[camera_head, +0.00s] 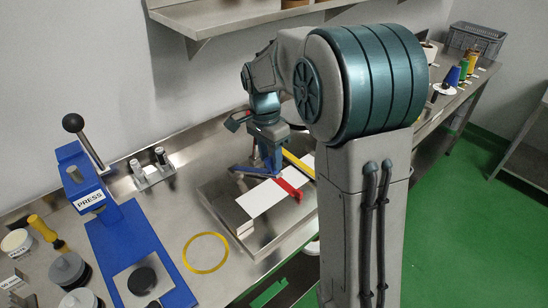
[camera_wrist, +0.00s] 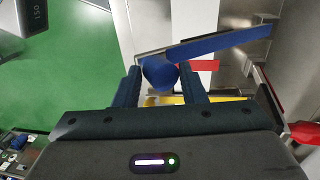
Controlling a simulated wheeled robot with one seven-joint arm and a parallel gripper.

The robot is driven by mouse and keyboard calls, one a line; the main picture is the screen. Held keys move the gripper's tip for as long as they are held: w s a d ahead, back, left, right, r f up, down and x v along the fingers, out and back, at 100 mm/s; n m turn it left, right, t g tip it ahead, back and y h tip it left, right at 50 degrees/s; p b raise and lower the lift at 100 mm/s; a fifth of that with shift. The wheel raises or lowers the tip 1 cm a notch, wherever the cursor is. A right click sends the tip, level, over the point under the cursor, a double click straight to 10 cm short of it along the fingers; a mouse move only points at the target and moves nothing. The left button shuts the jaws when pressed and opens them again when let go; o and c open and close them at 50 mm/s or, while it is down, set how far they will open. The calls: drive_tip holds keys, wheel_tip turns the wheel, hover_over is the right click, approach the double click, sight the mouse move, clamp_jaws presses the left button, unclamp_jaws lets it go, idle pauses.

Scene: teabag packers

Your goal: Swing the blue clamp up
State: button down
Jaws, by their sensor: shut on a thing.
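The blue clamp (camera_wrist: 218,45) is a flat blue bar with a round blue knob (camera_wrist: 160,72) at one end. In the wrist view the knob sits between the two fingers of my gripper (camera_wrist: 160,88), which is shut on it. In the head view my gripper (camera_head: 270,165) is over the steel fixture, and the blue bar (camera_head: 252,171) runs left from it, low over a white sheet (camera_head: 262,197). My fingers and wrist hide part of the clamp there.
A red clamp (camera_head: 288,187) and a yellow bar (camera_head: 298,163) lie close by on the steel fixture (camera_head: 240,232). A blue press (camera_head: 85,180) stands left, with a yellow ring (camera_head: 206,252) on the bench. A shelf (camera_head: 215,18) hangs above at the back.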

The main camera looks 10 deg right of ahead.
drive_tip(key=shift+w+a+f, duration=0.15)
drive_tip(key=shift+w+a, duration=0.05)
drive_tip(key=shift+a, duration=0.1)
drive_tip(key=c, duration=1.1)
unclamp_jaws()
drive_tip(key=shift+w+a+f, duration=0.1)
drive_tip(key=shift+w, duration=0.05)
drive_tip(key=shift+w+f, duration=0.1)
drive_tip(key=shift+w, duration=0.1)
drive_tip(key=shift+s, duration=0.15)
drive_tip(key=shift+r, duration=0.2)
drive_tip(key=r, duration=0.4)
drive_tip(key=w+r+b, duration=0.1)
drive_tip(key=r, duration=0.8)
drive_tip(key=shift+w+a+r+b, duration=0.15)
drive_tip(key=shift+a+r+b, duration=0.05)
drive_tip(key=shift+r+b, duration=0.1)
